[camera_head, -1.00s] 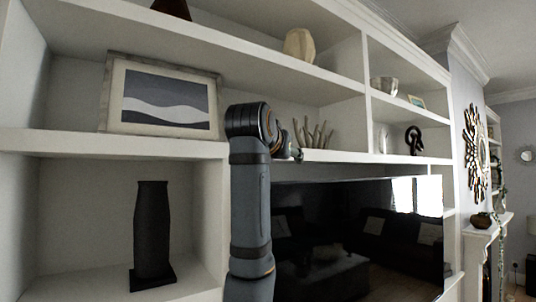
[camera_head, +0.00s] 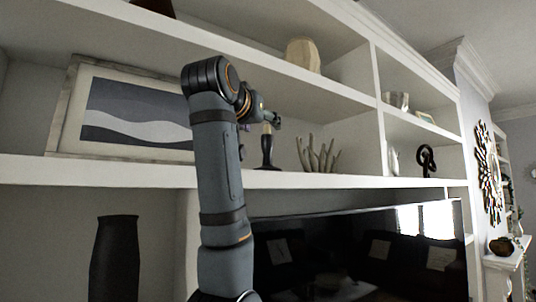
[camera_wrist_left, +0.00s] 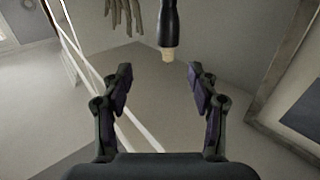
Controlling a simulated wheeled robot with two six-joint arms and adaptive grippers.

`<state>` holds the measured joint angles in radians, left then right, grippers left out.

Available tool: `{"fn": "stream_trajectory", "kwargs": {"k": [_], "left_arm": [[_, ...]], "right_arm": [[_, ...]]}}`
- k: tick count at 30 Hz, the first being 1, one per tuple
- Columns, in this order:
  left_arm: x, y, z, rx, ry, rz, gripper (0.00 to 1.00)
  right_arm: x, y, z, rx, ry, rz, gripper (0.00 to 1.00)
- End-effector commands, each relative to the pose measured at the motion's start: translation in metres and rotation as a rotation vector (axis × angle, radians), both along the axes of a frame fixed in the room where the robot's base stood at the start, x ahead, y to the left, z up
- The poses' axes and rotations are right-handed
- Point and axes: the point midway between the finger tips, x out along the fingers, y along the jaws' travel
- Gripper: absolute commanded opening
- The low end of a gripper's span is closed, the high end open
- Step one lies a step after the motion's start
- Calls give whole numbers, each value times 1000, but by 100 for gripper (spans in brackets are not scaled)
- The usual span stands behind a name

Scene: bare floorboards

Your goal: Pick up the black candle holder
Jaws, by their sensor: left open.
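The black candle holder (camera_head: 267,150) stands upright on the middle shelf, just right of my left arm. Its slim dark body flares to a base, and its top lies close to my left gripper in the picture. In the left wrist view the candle holder (camera_wrist_left: 169,22) comes in from the top edge with a pale cream tip, pointing toward the gap between my fingers. My left gripper (camera_head: 272,117) is open and empty. Its two fingers also show in the left wrist view (camera_wrist_left: 159,88), apart from the holder. My right gripper is not in view.
A framed wave picture (camera_head: 135,122) leans at the left of the same shelf. A branching coral-like ornament (camera_head: 318,158) stands right of the holder. The shelf above (camera_head: 290,75) overhangs. A tall dark vase (camera_head: 115,262) and a TV (camera_head: 350,255) are below.

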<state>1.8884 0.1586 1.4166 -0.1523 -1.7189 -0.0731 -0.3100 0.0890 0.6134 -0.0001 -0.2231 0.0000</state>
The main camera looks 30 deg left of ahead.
Motion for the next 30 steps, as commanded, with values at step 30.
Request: {"fn": "stream_trajectory", "kwargs": {"k": [30], "left_arm": [[64,25,4,-1,2,0,41]], "right_arm": [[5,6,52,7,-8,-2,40]]}}
